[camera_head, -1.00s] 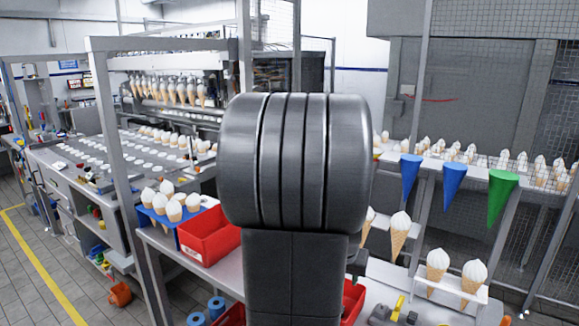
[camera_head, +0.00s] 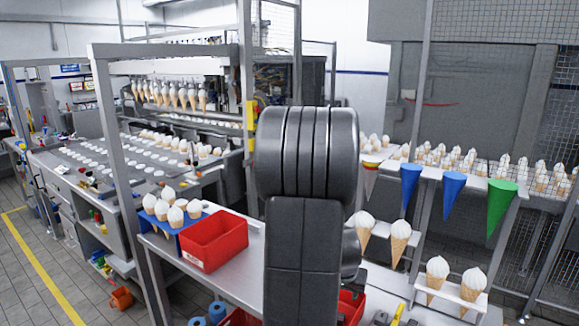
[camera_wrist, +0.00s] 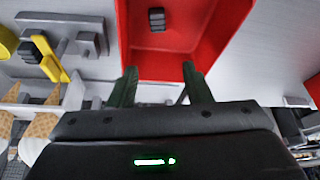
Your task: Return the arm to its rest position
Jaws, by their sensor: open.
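My arm (camera_head: 305,155) rises in the middle of the head view and hides part of the bench behind it. My gripper is hidden in that view. In the wrist view my gripper (camera_wrist: 160,71) shows two dark fingers spread apart, with nothing between them. The fingers point toward a red bin (camera_wrist: 207,28), which has a small dark ridged piece (camera_wrist: 156,19) in it. I cannot tell how far the fingertips are from the bin.
An empty-looking red bin (camera_head: 232,246) stands beside a blue holder of cones (camera_head: 193,232). To the right, cones (camera_head: 399,240) stand in white holders, below blue and green cone shapes (camera_head: 500,205). Metal posts (camera_head: 115,150) frame the bench. Yellow-handled tools (camera_wrist: 45,60) lie near the gripper.

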